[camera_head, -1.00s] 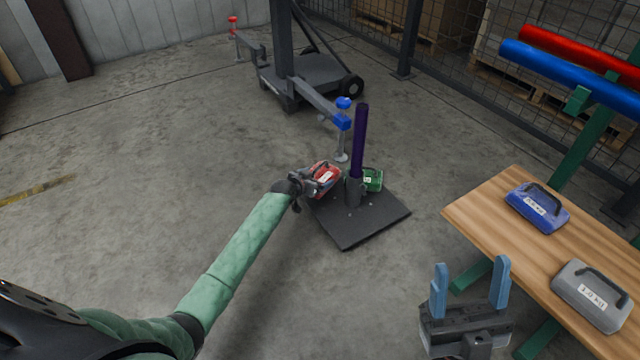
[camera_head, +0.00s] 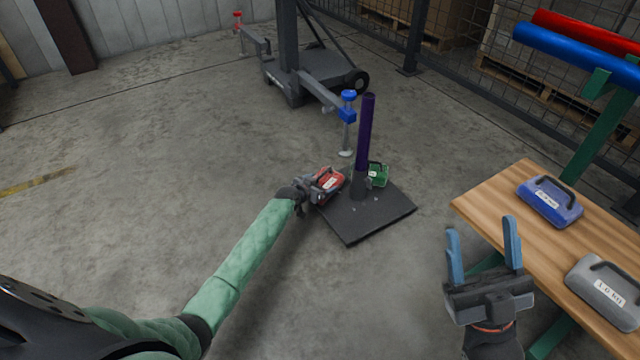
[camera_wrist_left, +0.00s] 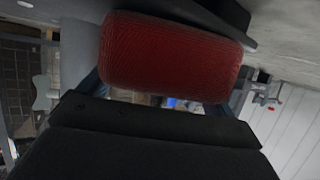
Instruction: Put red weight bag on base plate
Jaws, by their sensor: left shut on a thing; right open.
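The red weight bag (camera_head: 330,183) is in my left gripper (camera_head: 318,184), which is shut on it at the left corner of the base plate. In the left wrist view the red bag (camera_wrist_left: 172,52) fills the space in front of the gripper. The dark square base plate (camera_head: 372,222) lies on the floor with a purple post (camera_head: 366,135) standing on it. I cannot tell whether the red bag touches the plate. A green weight bag (camera_head: 378,176) is on the plate behind the post. My right gripper (camera_head: 484,250) is open and empty, left of the wooden table.
A wooden table (camera_head: 490,200) at the right holds a blue bag (camera_head: 550,201) and a grey bag (camera_head: 604,291). A dark wheeled stand (camera_head: 312,72) with a blue-topped leg (camera_head: 347,118) stands behind the plate. The floor at left is clear.

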